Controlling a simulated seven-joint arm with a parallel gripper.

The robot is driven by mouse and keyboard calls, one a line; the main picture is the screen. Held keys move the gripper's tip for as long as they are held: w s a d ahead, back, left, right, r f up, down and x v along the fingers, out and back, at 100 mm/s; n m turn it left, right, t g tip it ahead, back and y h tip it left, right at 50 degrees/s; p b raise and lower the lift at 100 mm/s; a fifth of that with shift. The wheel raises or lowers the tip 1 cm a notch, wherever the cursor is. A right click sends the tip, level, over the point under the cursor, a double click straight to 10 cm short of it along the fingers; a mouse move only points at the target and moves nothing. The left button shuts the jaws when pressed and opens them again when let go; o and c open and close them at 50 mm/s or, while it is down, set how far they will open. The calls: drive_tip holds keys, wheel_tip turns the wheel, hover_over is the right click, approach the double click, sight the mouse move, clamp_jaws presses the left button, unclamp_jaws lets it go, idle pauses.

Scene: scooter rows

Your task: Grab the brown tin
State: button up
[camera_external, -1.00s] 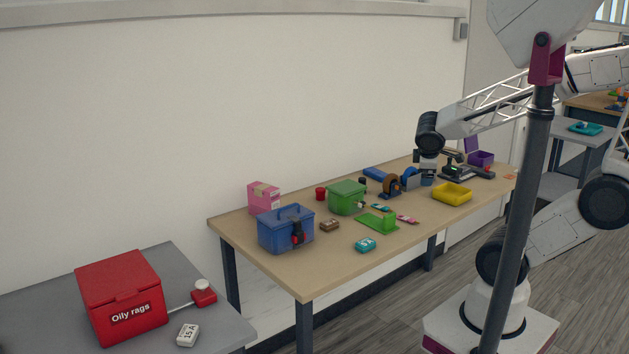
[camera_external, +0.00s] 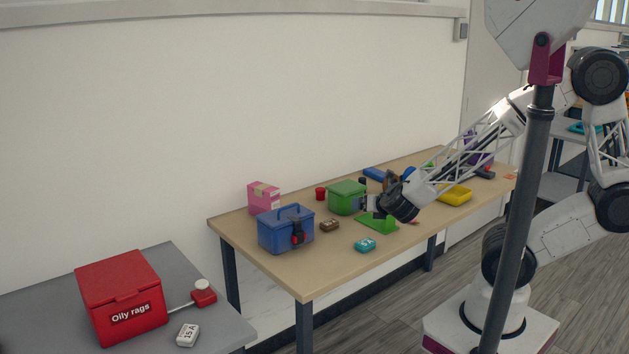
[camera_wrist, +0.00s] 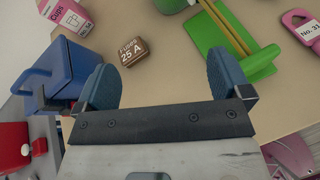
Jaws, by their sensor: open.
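The brown tin (camera_external: 329,225) is a small box lying on the wooden table between the blue box and the green box. In the wrist view the brown tin (camera_wrist: 134,53) has a label reading "Fuses 25 A" and lies ahead of my fingers, near the middle. My gripper (camera_wrist: 160,75) is open, with its two blue fingertips apart and nothing between them. In the external view my gripper (camera_external: 362,204) is to the right of the tin, by the green box; its fingers are hard to make out there.
A blue lidded box (camera_external: 286,230) stands left of the tin, and a green box (camera_external: 346,197) behind right. A green holder (camera_external: 377,223) and a teal tin (camera_external: 365,245) lie right. A pink box (camera_external: 263,198) and red can (camera_external: 320,193) are behind. The table's front is clear.

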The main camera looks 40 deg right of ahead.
sight(333, 224)
drive_tip(key=a+f+n+y, duration=0.1)
drive_tip(key=a+n, duration=0.1)
drive_tip(key=a+f+n+y, duration=0.1)
drive_tip(key=a+f+n, duration=0.1)
drive_tip(key=a+f+n+t+y, duration=0.1)
drive_tip(key=a+f, duration=0.1)
drive_tip(key=shift+s+n, duration=0.25)
drive_tip(key=shift+n, duration=0.15)
drive_tip(key=shift+r, duration=0.1)
drive_tip(key=shift+w, duration=0.1)
drive_tip(key=shift+x, duration=3.35)
drive_tip(key=shift+w, duration=0.1)
drive_tip(key=shift+f+x, duration=0.2)
drive_tip(key=shift+x, duration=2.3)
drive_tip(key=shift+c, duration=0.4)
drive_tip(key=c, duration=0.9)
